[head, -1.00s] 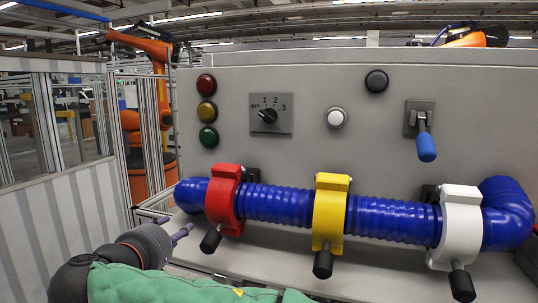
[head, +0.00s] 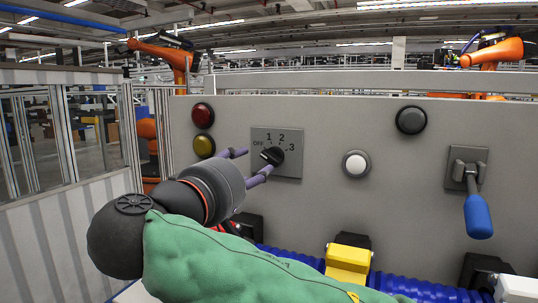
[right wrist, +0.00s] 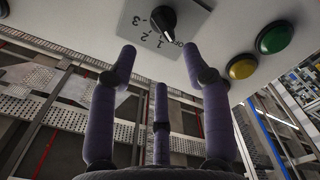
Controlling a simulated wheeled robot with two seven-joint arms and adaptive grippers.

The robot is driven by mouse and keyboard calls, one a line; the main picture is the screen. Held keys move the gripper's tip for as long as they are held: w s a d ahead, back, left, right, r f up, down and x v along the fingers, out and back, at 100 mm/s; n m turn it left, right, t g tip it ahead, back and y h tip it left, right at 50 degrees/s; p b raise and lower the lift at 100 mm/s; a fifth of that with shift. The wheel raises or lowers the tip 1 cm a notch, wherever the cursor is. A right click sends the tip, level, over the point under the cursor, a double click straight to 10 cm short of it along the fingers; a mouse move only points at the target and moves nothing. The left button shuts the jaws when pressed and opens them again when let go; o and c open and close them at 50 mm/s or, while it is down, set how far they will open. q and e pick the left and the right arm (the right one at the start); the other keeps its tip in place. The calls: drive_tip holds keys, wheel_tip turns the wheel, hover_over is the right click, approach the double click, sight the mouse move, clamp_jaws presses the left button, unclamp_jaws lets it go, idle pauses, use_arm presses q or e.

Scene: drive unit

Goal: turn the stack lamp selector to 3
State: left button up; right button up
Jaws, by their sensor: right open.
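The stack lamp selector (head: 272,155) is a black knob on a grey plate (head: 291,174) marked OFF, 1, 2, 3. In the right wrist view the knob (right wrist: 163,18) appears upside down at the top, its white mark towards OFF. My right gripper (head: 252,162) is just in front of the selector plate, with a finger overlapping the knob's lower left in the head view. In the right wrist view my right gripper (right wrist: 160,54) has its fingers spread, nothing between them, and the knob is beyond the tips. I cannot tell whether a finger touches the knob. My left gripper is out of view.
Left of the selector are a red lamp (head: 203,113) and a yellow lamp (head: 203,146); a green lamp (right wrist: 274,38) shows in the right wrist view. A white button (head: 356,164), a black button (head: 411,120) and a blue-handled lever (head: 478,214) are to the right. Blue hose (head: 420,289) runs below.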

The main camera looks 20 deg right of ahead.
sight(270, 157)
drive_tip(key=p+x, duration=0.1)
drive_tip(key=x, duration=0.6)
drive_tip(key=shift+d, duration=0.15)
drive_tip(key=shift+w+d+p, duration=0.4)
drive_tip(key=shift+p, duration=0.05)
drive_tip(key=shift+w+d+f, duration=0.15)
drive_tip(key=shift+w+d, duration=0.15)
drive_tip(key=shift+w, duration=0.05)
drive_tip(key=shift+c, duration=0.3)
drive_tip(key=shift+s+a, duration=0.1)
clamp_jaws()
